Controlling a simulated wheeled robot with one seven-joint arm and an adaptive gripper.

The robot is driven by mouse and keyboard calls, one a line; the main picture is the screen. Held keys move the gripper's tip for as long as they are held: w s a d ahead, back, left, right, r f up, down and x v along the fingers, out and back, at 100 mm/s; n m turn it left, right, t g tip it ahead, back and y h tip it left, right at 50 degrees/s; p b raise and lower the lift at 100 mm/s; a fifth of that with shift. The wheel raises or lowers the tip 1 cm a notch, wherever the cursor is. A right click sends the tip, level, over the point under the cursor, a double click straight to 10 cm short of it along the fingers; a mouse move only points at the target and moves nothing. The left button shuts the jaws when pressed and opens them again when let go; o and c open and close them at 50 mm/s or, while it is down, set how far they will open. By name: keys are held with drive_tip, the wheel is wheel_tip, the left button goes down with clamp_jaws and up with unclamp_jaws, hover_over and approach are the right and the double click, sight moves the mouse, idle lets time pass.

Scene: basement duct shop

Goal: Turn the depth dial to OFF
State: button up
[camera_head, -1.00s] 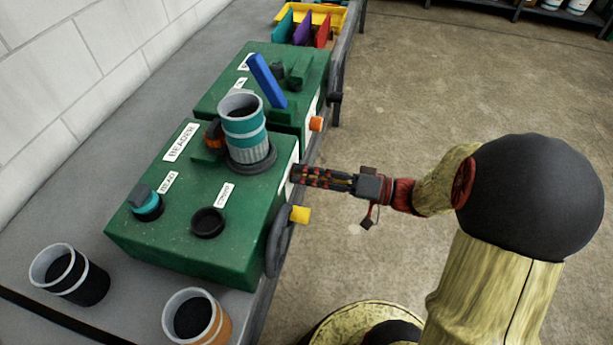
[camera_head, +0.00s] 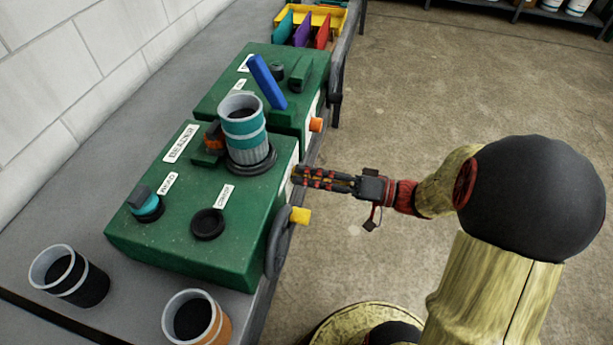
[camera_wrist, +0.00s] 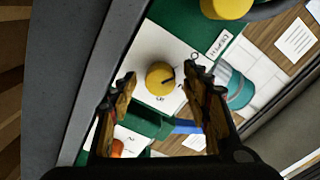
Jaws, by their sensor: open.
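The depth dial (camera_wrist: 160,77) is a round yellow knob with a dark pointer line, on a white plate beside a DEPTH label (camera_wrist: 219,43). In the wrist view its pointer leans right and slightly up; the small position marks are too blurred to read surely. My gripper (camera_wrist: 162,84) is open, one finger to each side of the dial in that view, with gaps between; I cannot tell how far off it is in depth. In the head view my gripper (camera_head: 296,176) is at the front face of the green BEADER machine (camera_head: 175,215), and the dial is hidden.
A crank with a yellow knob (camera_head: 300,215) sticks out near my gripper. An orange knob (camera_head: 316,124) is on the farther green machine (camera_head: 222,84), which has a blue lever (camera_head: 267,80). Cups stand on the grey bench (camera_head: 85,190). Open floor lies to the right.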

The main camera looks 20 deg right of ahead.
drive_tip(key=v, duration=1.1)
drive_tip(key=shift+d, duration=0.2)
